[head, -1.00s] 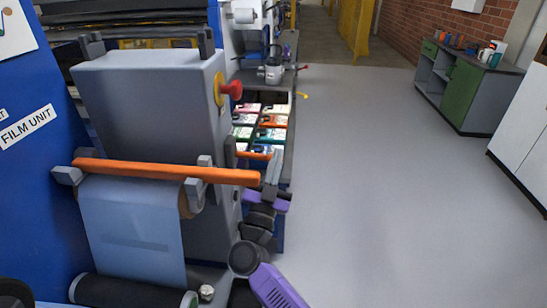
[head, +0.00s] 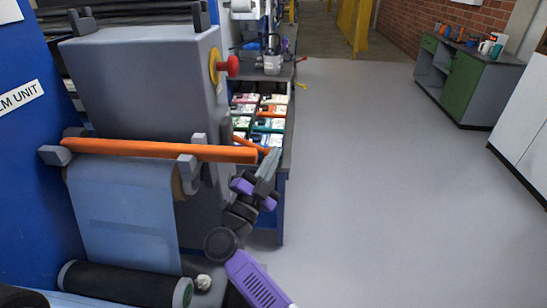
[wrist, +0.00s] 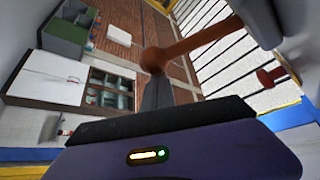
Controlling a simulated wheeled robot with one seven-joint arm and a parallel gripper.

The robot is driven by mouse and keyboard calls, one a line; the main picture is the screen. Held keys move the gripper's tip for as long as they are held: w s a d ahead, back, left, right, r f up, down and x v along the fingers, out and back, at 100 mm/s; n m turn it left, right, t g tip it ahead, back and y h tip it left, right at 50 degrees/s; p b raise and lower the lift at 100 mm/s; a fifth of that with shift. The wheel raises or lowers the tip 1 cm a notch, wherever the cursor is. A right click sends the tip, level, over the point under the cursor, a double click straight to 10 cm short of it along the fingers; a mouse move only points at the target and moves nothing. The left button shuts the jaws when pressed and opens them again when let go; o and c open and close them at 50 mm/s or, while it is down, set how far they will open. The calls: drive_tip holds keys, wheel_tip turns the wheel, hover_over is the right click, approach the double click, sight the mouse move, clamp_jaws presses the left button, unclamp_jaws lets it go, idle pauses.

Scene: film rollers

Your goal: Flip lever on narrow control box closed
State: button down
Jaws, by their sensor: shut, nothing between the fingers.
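The tall narrow grey box (head: 140,85) stands at left in the head view, with a red knob (head: 230,66) on a yellow ring. A thin orange bar (head: 252,144) shows at its right side, partly hidden; I cannot tell whether it is the lever. My gripper (head: 273,158) is shut and empty, right of the box, its grey fingers pointing up beside the orange roller's end. In the wrist view the fingers (wrist: 157,92) appear just below the round end of an orange-brown rod (wrist: 185,48). Contact cannot be told.
The orange roller (head: 150,149) lies across grey brackets above a blue film sheet (head: 125,215). A dark roller (head: 120,284) is below. A bench with several coloured packs (head: 262,115) stands behind my gripper. The floor (head: 390,190) at right is clear.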

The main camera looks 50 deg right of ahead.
drive_tip(key=shift+w+a+f, duration=0.1)
drive_tip(key=shift+a+f, duration=0.05)
drive_tip(key=shift+f, duration=0.25)
drive_tip(key=b+v, duration=0.1)
drive_tip(key=v, duration=0.6)
drive_tip(key=shift+r, duration=0.3)
drive_tip(key=shift+s, duration=0.25)
drive_tip(key=s+a+f+n+t+y, duration=0.2)
drive_tip(key=s+a+n+y, duration=0.3)
drive_tip(key=s, duration=0.6)
drive_tip(key=s+a+f+n+t+y, duration=0.3)
drive_tip(key=s+a+n+y, duration=0.2)
drive_tip(key=s+n+y, duration=0.4)
drive_tip(key=s+a+f+n+t+y, duration=0.2)
drive_tip(key=s+a+n+y, duration=0.4)
drive_tip(key=s+n, duration=0.4)
drive_tip(key=s+t+y, duration=0.1)
drive_tip(key=s, duration=0.4)
drive_tip(key=shift+f+t+y, duration=0.2)
drive_tip(key=shift+t+y, duration=0.1)
